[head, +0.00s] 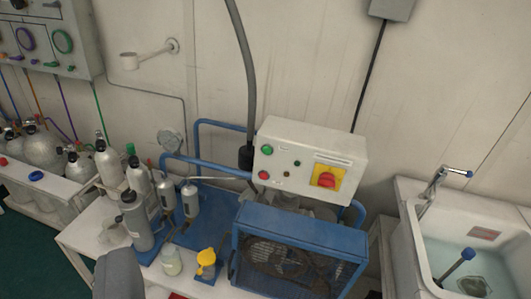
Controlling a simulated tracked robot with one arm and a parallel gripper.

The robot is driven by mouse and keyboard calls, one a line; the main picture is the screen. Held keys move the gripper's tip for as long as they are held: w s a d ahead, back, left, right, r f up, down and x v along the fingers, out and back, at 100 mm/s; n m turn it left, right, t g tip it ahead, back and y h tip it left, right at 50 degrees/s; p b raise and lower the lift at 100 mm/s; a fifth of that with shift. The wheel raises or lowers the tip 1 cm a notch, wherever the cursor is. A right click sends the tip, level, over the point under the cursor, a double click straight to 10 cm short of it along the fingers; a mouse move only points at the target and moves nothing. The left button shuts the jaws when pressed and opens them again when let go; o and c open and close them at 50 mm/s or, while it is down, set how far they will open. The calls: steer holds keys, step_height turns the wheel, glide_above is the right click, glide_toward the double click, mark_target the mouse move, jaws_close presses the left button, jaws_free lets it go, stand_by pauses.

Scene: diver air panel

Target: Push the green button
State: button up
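The green button (266,149) is round and sits at the upper left of the front of a white control box (313,147). The box stands above a blue-framed compressor with a fan. A red button (263,175) is below the green one. A red knob on a yellow plate (327,178) is on the right of the same face. Nothing covers the green button. I see no gripper fingers; a grey rounded shape (118,277) at the bottom edge cannot be identified for sure.
The compressor's blue guard (300,227) juts out below the box. Bottles and filters (140,218) stand to its left, with gas cylinders (42,148) further left. A grey hose (242,60) rises behind the box. A white sink (470,240) is at the right.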

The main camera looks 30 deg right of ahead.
jaws_close()
stand_by(1.5)
